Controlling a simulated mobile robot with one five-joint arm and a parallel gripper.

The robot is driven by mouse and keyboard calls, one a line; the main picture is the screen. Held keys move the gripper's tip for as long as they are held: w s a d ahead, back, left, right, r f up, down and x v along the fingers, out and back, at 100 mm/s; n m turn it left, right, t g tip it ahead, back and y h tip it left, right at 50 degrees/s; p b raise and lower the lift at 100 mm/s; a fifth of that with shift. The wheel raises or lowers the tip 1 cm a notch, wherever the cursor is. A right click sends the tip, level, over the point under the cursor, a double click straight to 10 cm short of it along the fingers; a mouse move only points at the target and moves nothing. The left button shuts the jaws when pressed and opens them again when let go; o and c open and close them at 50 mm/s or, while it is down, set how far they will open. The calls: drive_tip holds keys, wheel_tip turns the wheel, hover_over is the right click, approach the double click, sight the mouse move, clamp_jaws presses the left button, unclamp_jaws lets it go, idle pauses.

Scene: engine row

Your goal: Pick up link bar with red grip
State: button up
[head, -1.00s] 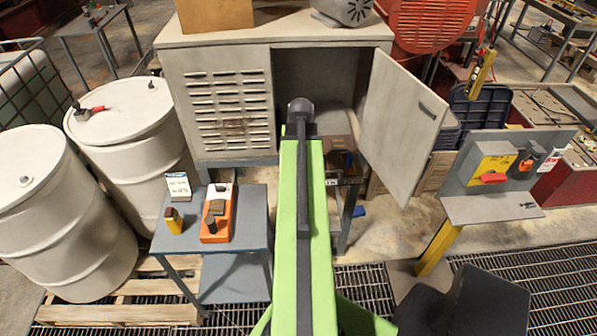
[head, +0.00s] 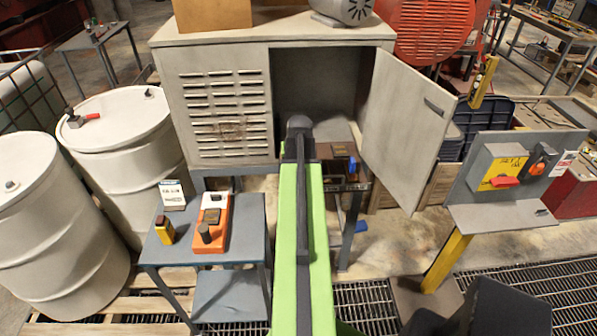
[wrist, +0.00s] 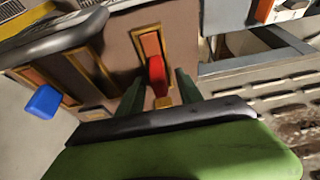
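The red grip (wrist: 157,76) of the link bar shows in the wrist view, standing out of a yellow-edged slot in a brown rack (wrist: 122,45). The rest of the bar is hidden. My gripper (wrist: 159,84) has its two dark green fingers spread, one on each side of the red grip, with gaps visible between. I cannot tell whether the fingertips reach the grip's depth. In the head view the brown rack (head: 338,170) sits on a small stand before the cabinet. My arm hides the red grip and fingers there.
A blue grip (wrist: 42,101) stands near the rack's left side in the wrist view. The open cabinet door (head: 405,130) is right of my arm. A small grey table (head: 247,230) with an orange device (head: 211,225) stands left. White drums (head: 115,120) are farther left.

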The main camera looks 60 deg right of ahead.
clamp_jaws()
idle(0.3)
drive_tip(key=shift+r+p, duration=0.5)
wheel_tip(320, 180, up, 4)
drive_tip(key=p, duration=0.4)
drive_tip(key=shift+r, duration=0.1)
drive_tip(key=s+d+r+p, duration=0.1)
drive_tip(key=s+r+p, duration=0.4)
drive_tip(key=s, duration=0.6)
drive_tip(key=shift+s+r+p, duration=0.3)
drive_tip(key=shift+r+p, duration=0.1)
drive_tip(key=shift+p, duration=0.1)
